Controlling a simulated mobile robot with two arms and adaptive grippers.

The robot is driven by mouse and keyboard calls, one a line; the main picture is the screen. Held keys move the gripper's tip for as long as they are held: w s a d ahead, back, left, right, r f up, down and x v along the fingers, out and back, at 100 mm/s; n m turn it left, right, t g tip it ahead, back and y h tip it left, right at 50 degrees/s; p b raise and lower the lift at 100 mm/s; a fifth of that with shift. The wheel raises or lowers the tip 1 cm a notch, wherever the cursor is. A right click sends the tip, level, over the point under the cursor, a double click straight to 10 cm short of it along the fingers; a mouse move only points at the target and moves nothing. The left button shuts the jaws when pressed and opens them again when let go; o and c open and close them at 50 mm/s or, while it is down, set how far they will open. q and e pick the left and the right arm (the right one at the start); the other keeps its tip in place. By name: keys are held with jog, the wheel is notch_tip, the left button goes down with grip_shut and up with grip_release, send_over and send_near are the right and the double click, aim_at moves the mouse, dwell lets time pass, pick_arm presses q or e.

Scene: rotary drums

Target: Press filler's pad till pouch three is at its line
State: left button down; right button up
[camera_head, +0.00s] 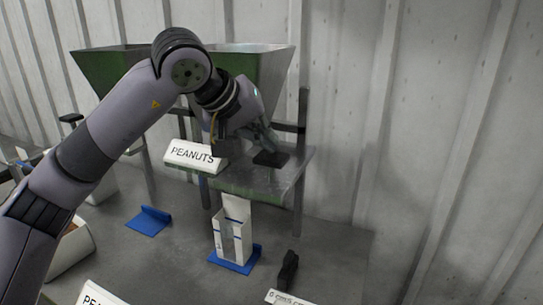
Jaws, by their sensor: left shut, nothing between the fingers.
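The filler is a green hopper (262,66) above a metal shelf (293,172). A dark pad (271,159) lies on this shelf, right of a white sign (193,154) reading PEANUTS. My left gripper (268,146) is shut and empty, with its fingertips right at the pad. I cannot tell whether they touch it. A pale pouch (226,240) with blue marks stands upright in a blue holder (242,264) below the shelf. Its fill level is too small to tell. My right gripper is out of view.
A second hopper (92,63) stands to the left, partly behind my left arm. An empty blue holder (149,221) sits on the grey table (330,252). A small black object (288,270) and a white label (290,298) are at the front. The table's right side is clear.

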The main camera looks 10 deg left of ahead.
aim_at(268, 155)
pick_arm(q)
jog(key=shift+f, duration=0.3)
jog(key=shift+f+b, duration=1.35)
jog(key=shift+f, duration=0.05)
dwell(1.1)
dwell(0.4)
jog(key=shift+r+p, duration=1.55)
jog(key=shift+r, duration=0.55)
notch_tip(268, 155, up, 5)
jog(key=p, duration=0.4)
jog(key=shift+r, duration=0.1)
